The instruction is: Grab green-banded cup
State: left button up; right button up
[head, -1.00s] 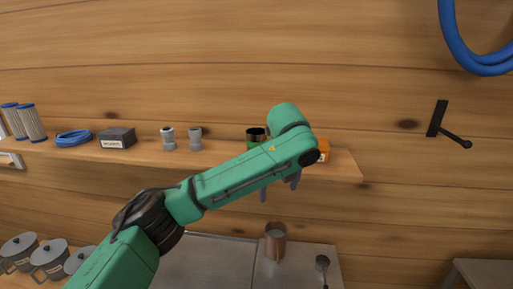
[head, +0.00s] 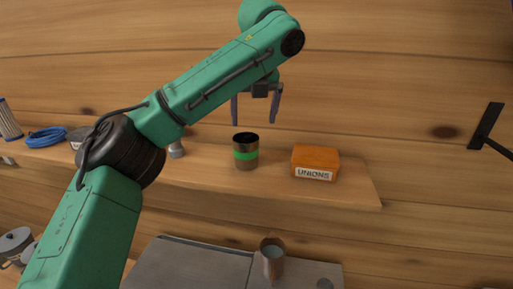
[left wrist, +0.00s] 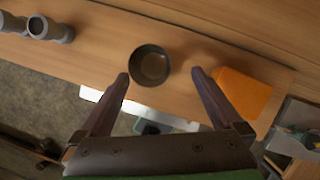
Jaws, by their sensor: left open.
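The green-banded cup (head: 246,151), a dark brown cup with a bright green band, stands upright on the wooden shelf. In the left wrist view the cup (left wrist: 150,66) shows from above as a round, open, dark rim. My left gripper (head: 255,122) is open and empty, with its fingers pointing down above the cup. In the left wrist view its two fingertips (left wrist: 160,76) are apart, with the cup's rim between and slightly beyond them. The fingers do not visibly touch the cup. My right gripper is not in view.
An orange box labelled UNIONS (head: 315,163) stands on the shelf (head: 350,190) right of the cup. A grey fitting (head: 176,149) and a blue coil (head: 46,138) are to the left. Below, a copper-coloured cup (head: 272,258) stands on a metal surface. The wooden wall is close behind.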

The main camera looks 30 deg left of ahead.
aim_at(245, 152)
pick_arm(q)
jog(key=f, duration=0.1)
jog(key=s+f, duration=0.1)
jog(key=a+f, duration=0.1)
jog(key=shift+s+f, duration=0.15)
jog(key=shift+s, duration=0.25)
jog(key=x, duration=0.3)
jog(key=shift+s+b, duration=0.2)
jog(key=shift+b, duration=0.15)
jog(key=w+f+p, duration=0.1)
jog(key=w+a+f+p, duration=0.1)
jog(key=f, duration=0.1)
jog(key=w+f, duration=0.1)
jog(key=f, duration=0.1)
jog(key=shift+w+a+p, duration=0.1)
jog(key=shift+a+p, duration=0.2)
jog(key=shift+p, duration=0.1)
jog(key=shift+a+f, duration=0.1)
jog(key=shift+f, duration=0.25)
jog(key=shift+s, duration=0.35)
jog(key=c, duration=0.5)
jog(key=shift+w, duration=0.15)
jog(key=c, duration=0.7)
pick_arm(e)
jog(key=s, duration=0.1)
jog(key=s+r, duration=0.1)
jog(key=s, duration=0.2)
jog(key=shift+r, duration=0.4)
